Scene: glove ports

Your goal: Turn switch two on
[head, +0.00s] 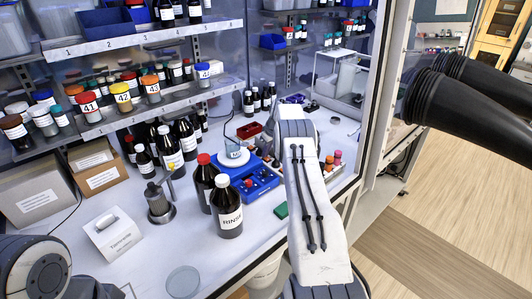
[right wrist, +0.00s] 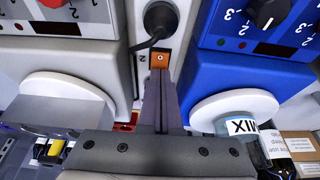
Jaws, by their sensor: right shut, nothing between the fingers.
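In the right wrist view a small orange switch (right wrist: 160,60) sits on a pale strip between two devices, with a sideways "2" printed beside it. My right gripper (right wrist: 160,76) is shut and empty. Its fingertips are right at the switch's near edge in the picture; I cannot tell whether they touch it. Whether the switch is on or off is not clear. In the head view my white right arm reaches over the bench and hides the switch and the right gripper's fingers. Only a link of my left arm shows at the lower left; its gripper is out of sight.
A blue stirrer (right wrist: 250,60) and a grey-white device (right wrist: 62,55) flank the strip. A black plug with a cable (right wrist: 160,20) sits just beyond the switch. In the head view a RINSE bottle (head: 226,210) and a blue unit (head: 245,178) stand left of my arm.

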